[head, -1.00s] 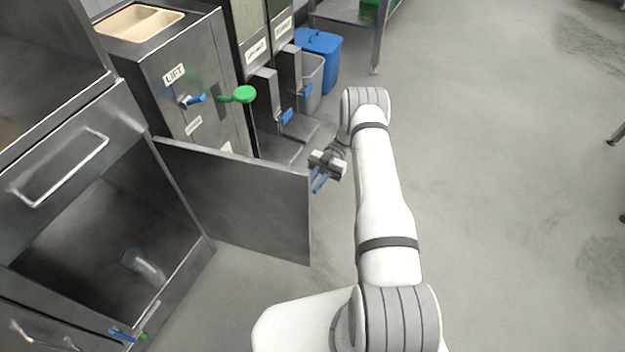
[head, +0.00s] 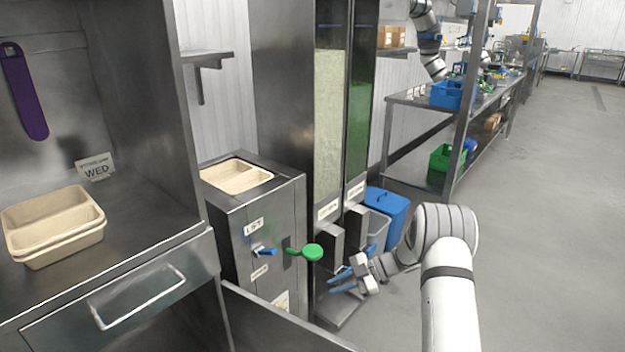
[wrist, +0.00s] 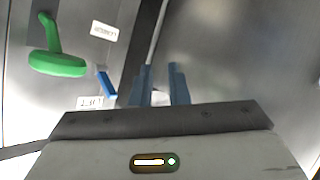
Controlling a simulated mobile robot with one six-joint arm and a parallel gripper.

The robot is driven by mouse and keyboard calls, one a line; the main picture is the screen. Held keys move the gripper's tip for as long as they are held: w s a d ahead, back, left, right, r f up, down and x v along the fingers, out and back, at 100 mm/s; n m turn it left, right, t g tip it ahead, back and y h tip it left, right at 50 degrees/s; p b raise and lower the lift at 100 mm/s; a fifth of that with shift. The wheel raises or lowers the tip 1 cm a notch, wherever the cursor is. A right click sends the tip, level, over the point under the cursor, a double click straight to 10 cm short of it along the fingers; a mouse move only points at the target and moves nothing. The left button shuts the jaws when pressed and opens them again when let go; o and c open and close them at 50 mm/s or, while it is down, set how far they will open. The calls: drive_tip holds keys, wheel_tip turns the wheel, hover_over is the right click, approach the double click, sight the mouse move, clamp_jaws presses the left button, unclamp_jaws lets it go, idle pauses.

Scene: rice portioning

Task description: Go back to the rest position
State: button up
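My gripper (head: 337,281) has two blue fingers, which stand apart with nothing between them. In the head view it is in front of the steel dispensers, right of and a little below the green lever (head: 312,252). In the wrist view the fingers (wrist: 161,82) point up the picture toward blurred steel panels, with a clear gap between them. The green lever (wrist: 57,64) and a blue handle (wrist: 107,84) are to their left. My white arm comes from the lower right of the head view and bends toward the dispensers.
A steel LIFT unit (head: 293,200) holds beige trays (head: 236,176). Stacked beige trays (head: 52,226) sit on the counter at left. An open cabinet door (head: 285,330) shows at the bottom. A blue bin (head: 388,208) stands behind my gripper. The floor at right is clear.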

drive_tip(key=w+d+r+m+t+h+p, duration=0.1)
drive_tip(key=w+r+m+t+h+p, duration=0.25)
drive_tip(key=r, duration=0.65)
drive_tip(key=w+d+r+m+t+h+p, duration=0.1)
drive_tip(key=w+r+m+t, duration=0.2)
drive_tip(key=w+r+t, duration=0.5)
drive_tip(key=s+d+r+m+t+h+p, duration=0.1)
drive_tip(key=s+d+r+m+h+p, duration=0.1)
drive_tip(key=s+d+r+m+h, duration=0.45)
drive_tip(key=s+d+r+m+t+h+p, duration=0.1)
drive_tip(key=s+r+p, duration=0.15)
drive_tip(key=r, duration=0.75)
drive_tip(key=s+d+r+m+g+h+p, duration=0.2)
drive_tip(key=s+m, duration=0.1)
drive_tip(key=s, duration=0.6)
drive_tip(key=s+d+r+m+g+h+p, duration=0.1)
drive_tip(key=s+r+m+g+h+p, duration=0.2)
drive_tip(key=s, duration=0.6)
drive_tip(key=s+a+m+g+y, duration=0.1)
drive_tip(key=s+a+m+g, duration=0.1)
drive_tip(key=s, duration=0.7)
drive_tip(key=s+a+f+m+g+y+p, duration=0.1)
drive_tip(key=s+a+g+y, duration=0.1)
drive_tip(key=s, duration=0.7)
drive_tip(key=shift+s+a+m+g+y, duration=0.3)
drive_tip(key=shift+a+m+g, duration=0.1)
drive_tip(key=shift+a, duration=0.1)
drive_tip(key=shift+f, duration=0.1)
